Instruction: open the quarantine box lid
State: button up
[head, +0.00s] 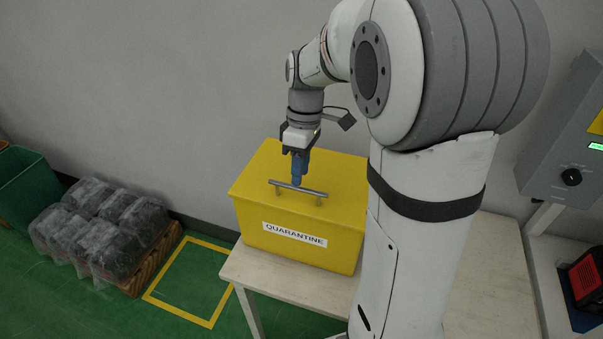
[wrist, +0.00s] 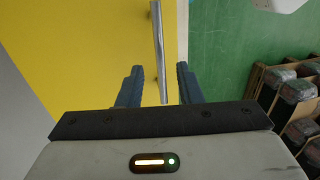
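The yellow quarantine box (head: 262,215) stands on a pale table, with a white "QUARANTINE" label on its front. Its yellow lid (head: 340,175) is closed and carries a silver bar handle (head: 310,191) along the front part of its top.
The pale table (head: 275,283) has bare room in front of the box. Wrapped dark bundles on a wooden pallet (head: 150,260) and a green bin (head: 25,185) stand on the floor at left. A grey control panel (head: 570,135) is at right. The wall is close behind the box.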

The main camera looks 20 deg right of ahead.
jog(key=shift+s+a+f, duration=0.1)
jog(key=shift+s+f, duration=0.05)
jog(key=shift+f, duration=0.55)
jog(key=shift+s+f, duration=0.1)
jog(key=shift+f, duration=0.55)
jog(key=shift+c, duration=0.4)
grip_shut()
